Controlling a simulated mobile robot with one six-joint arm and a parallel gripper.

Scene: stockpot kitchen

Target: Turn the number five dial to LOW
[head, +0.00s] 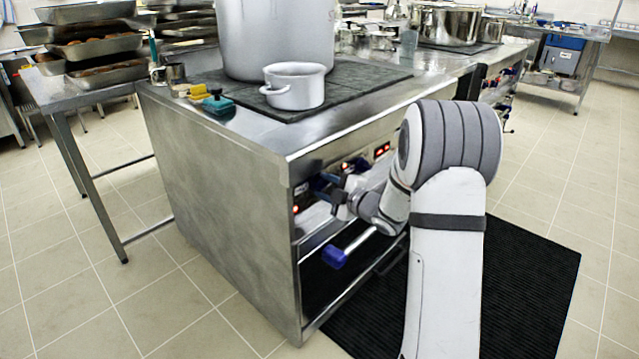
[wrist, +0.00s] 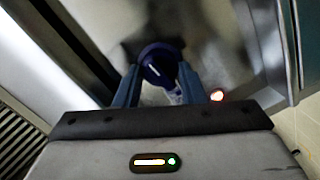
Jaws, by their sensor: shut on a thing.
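A dark blue round dial (wrist: 158,62) with a short white mark is on the metal panel in the wrist view. My gripper (wrist: 160,78) has one finger on each side of it and is shut on it. In the head view my gripper (head: 325,190) is at the front panel of the steel range (head: 215,190), near its left corner. The arm and gripper hide much of the panel there. I cannot read a number or the LOW mark in either view.
A red light (wrist: 217,95) glows beside the dial. A blue-ended handle (head: 335,257) sticks out below my gripper. A large stockpot (head: 275,35) and a small white pot (head: 294,88) stand on top. A black mat (head: 530,270) covers the floor in front.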

